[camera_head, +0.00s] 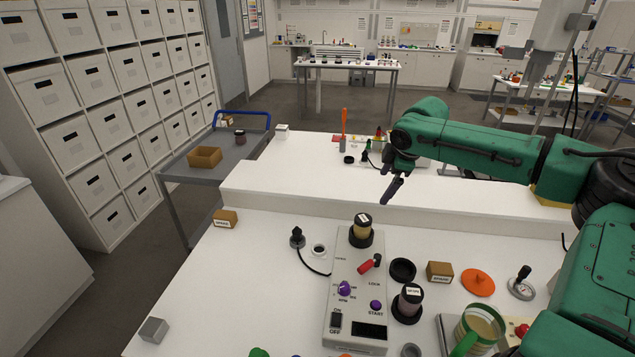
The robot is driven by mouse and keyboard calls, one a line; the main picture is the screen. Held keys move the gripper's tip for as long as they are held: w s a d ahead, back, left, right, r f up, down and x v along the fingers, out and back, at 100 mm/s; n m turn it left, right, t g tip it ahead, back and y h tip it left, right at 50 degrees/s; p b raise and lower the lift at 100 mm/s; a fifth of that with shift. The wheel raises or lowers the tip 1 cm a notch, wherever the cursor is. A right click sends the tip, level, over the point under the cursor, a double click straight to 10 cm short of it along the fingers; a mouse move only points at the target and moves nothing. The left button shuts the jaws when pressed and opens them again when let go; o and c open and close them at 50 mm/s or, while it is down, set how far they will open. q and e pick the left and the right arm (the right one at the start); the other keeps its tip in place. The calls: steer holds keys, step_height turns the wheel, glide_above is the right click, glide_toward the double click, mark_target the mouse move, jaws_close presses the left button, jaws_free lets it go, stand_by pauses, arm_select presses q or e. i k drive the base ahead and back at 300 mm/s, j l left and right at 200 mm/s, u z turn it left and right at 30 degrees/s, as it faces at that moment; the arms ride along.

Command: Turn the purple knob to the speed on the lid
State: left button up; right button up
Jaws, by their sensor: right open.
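The purple knob (344,288) sits on the face of a grey mixer box (342,262) on the white table, with small markings around it too small to read. A jar with tan contents and a labelled dark lid (363,218) stands upright in a black holder at the box's far end; its label is unreadable here. A second jar with a labelled lid (411,292) stands in a black ring right of the box. My right gripper (388,181) is open and empty, above the table's raised back ledge, beyond and right of the knob. My left gripper is out of view.
On the box are a red lever (370,264), a purple START button (376,305) and an ON/OFF switch (336,320). A black plug (297,237) with its cable lies left. An orange disc (478,282) and a green-handled cup (479,328) are right. The table's left part is mostly clear.

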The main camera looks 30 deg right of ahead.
mark_target(344, 290)
steer(key=k+j, duration=0.35)
steer(key=j, duration=0.15)
steer(key=k+j, duration=0.4)
steer(key=j, duration=0.15)
steer(key=k+j, duration=0.35)
steer(key=j, duration=0.15)
